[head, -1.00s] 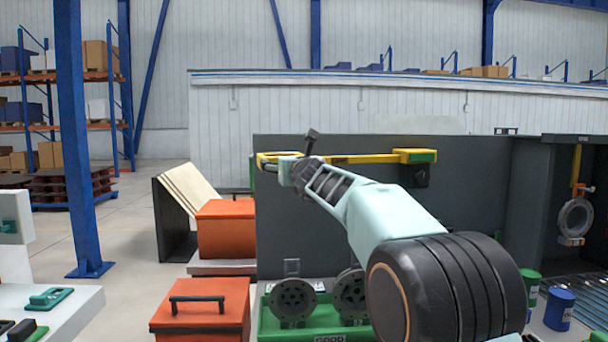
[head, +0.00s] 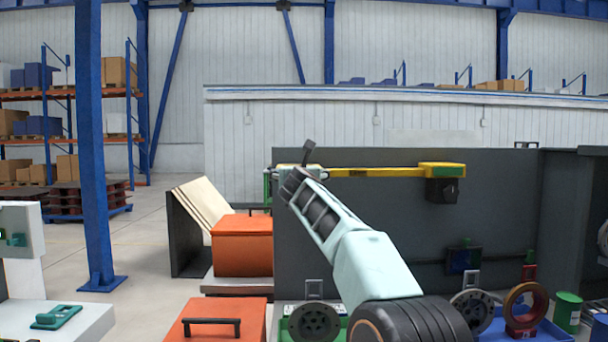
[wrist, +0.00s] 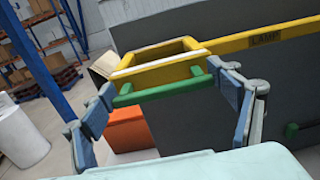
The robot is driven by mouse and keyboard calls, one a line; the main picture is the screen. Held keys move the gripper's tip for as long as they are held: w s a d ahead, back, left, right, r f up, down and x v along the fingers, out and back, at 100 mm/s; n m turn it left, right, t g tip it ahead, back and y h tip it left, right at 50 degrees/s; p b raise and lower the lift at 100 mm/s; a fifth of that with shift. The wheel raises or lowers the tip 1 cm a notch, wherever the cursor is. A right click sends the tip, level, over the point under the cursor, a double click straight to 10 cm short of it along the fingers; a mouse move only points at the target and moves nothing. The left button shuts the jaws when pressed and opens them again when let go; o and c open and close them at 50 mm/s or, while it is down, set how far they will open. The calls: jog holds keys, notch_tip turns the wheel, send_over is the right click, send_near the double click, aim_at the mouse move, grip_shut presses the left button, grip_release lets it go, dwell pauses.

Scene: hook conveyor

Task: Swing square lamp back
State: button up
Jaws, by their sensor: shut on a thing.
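The square lamp shows in the wrist view as a yellow open square frame (wrist: 160,62) with a green bar on its near side. It sits at the end of a yellow swing arm (wrist: 262,40) marked LAMP. My gripper (wrist: 160,85) has a finger at each side of the frame and is shut on the lamp. In the head view the yellow swing arm (head: 385,172) runs left from a yellow and green bracket (head: 442,170) on a dark panel. My gripper (head: 292,180) is at its left end and hides most of the lamp.
The dark grey panel (head: 400,235) stands behind the arm. Below are an orange bin (head: 243,246), an orange box with a black handle (head: 216,322), round flanges (head: 314,322) and a blue tray (head: 545,328). A blue post (head: 92,150) stands left. Floor is open beside it.

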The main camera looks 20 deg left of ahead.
jog(key=shift+a+r, duration=0.1)
jog(key=shift+r, duration=0.1)
jog(key=o, duration=1.7)
jog(key=shift+w+a+f, duration=0.15)
jog(key=shift+f, duration=0.05)
jog(key=shift+s, duration=0.6)
jog(key=shift+d+v, duration=0.15)
jog(key=shift+v, duration=2.6)
jog(key=shift+d+v, duration=0.1)
jog(key=shift+v, duration=2.6)
